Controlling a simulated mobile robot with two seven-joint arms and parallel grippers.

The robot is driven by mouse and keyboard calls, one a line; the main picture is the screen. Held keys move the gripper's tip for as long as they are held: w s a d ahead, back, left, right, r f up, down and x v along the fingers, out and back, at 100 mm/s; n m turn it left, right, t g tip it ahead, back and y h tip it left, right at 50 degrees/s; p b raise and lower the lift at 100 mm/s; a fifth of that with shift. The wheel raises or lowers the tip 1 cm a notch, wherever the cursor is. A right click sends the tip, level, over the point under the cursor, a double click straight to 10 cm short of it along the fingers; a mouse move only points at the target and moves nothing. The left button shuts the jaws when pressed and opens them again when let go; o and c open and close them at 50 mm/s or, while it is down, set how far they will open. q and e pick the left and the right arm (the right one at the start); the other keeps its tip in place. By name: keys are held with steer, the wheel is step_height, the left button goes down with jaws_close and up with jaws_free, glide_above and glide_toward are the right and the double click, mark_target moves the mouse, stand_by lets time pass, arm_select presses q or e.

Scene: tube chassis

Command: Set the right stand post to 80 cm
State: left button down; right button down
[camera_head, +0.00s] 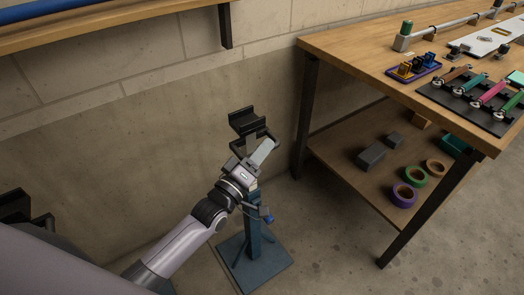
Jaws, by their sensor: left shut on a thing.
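The right stand (262,274) is on the floor at the middle, with a flat blue base and an upright blue post (254,240). A black cradle (246,122) tops it. A small blue knob (266,215) shows on the post's right side. My left gripper (262,152) is just below the cradle, in front of the upper post. It is shut on the upper part of the stand; the gripper and wrist hide the exact contact. No height marks can be read. My right gripper is not in view.
A wooden workbench (350,48) stands to the right with tools on top. Its lower shelf (340,150) holds tape rolls (404,195) and grey blocks (371,157). A black bracket-like part (18,206) shows at the left edge. A concrete wall is close behind the stand.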

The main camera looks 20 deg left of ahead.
arm_select(q)
steer(key=shift+r+p, duration=0.9)
steer(key=shift+r, duration=0.6)
steer(key=shift+w+r, duration=0.1)
steer(key=shift+r, duration=0.05)
steer(key=c, duration=1.1)
jaws_free()
steer(key=shift+s, duration=0.2)
steer(key=shift+s+a+f, duration=0.15)
steer(key=shift+s+f, duration=0.1)
steer(key=shift+s, duration=0.05)
steer(key=v, duration=0.6)
steer(key=shift+p, duration=0.3)
